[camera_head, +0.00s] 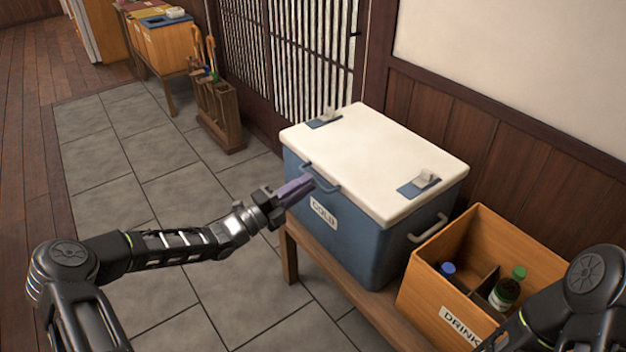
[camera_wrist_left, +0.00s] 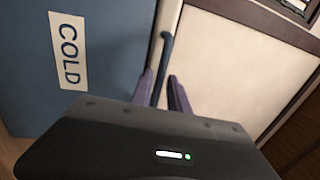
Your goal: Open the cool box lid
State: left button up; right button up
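The cool box (camera_head: 345,236) is blue with a "COLD" label and stands on a wooden bench. Its cream-white lid (camera_head: 385,155) lies flat and closed, with a blue bar handle (camera_head: 321,178) on its front edge. My left gripper (camera_head: 308,186) is at this handle. In the left wrist view the handle (camera_wrist_left: 162,60) runs between the two purple fingers of my left gripper (camera_wrist_left: 161,92). The fingers stand apart with a gap beside the bar, so they look open around it. My right arm shows at the lower right, but its gripper is out of view.
An orange wooden drinks crate (camera_head: 440,290) with bottles stands right of the cool box. A wall and lattice door (camera_head: 300,60) are close behind. A wooden stand (camera_head: 218,110) holds umbrellas farther back. The grey tiled floor (camera_head: 160,200) at left is clear.

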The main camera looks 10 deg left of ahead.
pick_arm(q)
jog(key=shift+x, duration=1.5)
jog(key=shift+c, duration=0.4)
grip_shut()
